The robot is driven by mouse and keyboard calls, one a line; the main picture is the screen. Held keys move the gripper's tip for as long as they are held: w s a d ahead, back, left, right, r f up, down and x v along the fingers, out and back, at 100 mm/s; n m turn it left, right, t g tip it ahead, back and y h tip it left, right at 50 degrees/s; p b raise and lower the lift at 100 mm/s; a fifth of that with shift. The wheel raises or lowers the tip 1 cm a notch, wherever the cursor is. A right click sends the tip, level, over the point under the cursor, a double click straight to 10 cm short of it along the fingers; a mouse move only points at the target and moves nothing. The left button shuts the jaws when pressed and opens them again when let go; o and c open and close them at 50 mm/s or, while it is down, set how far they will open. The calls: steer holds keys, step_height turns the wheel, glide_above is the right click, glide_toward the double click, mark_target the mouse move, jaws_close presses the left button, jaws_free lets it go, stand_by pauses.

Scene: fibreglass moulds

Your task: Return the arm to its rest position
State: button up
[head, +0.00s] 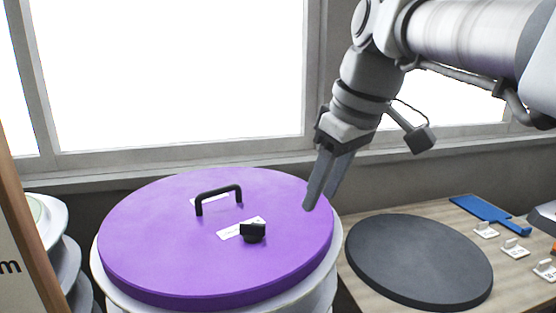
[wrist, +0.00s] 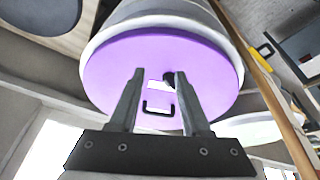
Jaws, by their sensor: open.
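My gripper (head: 322,194) hangs from my arm in the head view, pointing down, above the right edge of a round purple lid (head: 160,240). In the wrist view my gripper (wrist: 156,75) shows two separated fingers with nothing between them that they touch. The purple lid (wrist: 110,75) lies beyond the fingertips. The lid has a black handle (head: 219,197) and a small black knob (head: 253,232), with white labels beside them. The handle also shows in the wrist view (wrist: 158,112). The lid sits on a pale round drum (head: 325,285).
A dark round disc (head: 418,262) lies on the wooden table (head: 345,290) to the right. A blue flat tool (head: 490,212) and several small white label holders (head: 515,248) are at the far right. Stacked white round pieces (head: 48,225) stand at the left. Windows (head: 180,75) line the back wall.

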steer(key=s+d+f+m+t+h, duration=0.1)
steer(key=s+d+f+m, duration=0.2)
steer(key=s+f, duration=0.3)
steer(key=s+d+f+m+t+h, duration=0.1)
steer(key=s+d+f+m, duration=0.3)
steer(key=f, duration=0.6)
steer(key=shift+s+d+f+m+h, duration=0.15)
steer(key=shift+s+f+m+h, duration=0.15)
steer(key=shift+s+m, duration=0.7)
steer(key=shift+s, duration=0.1)
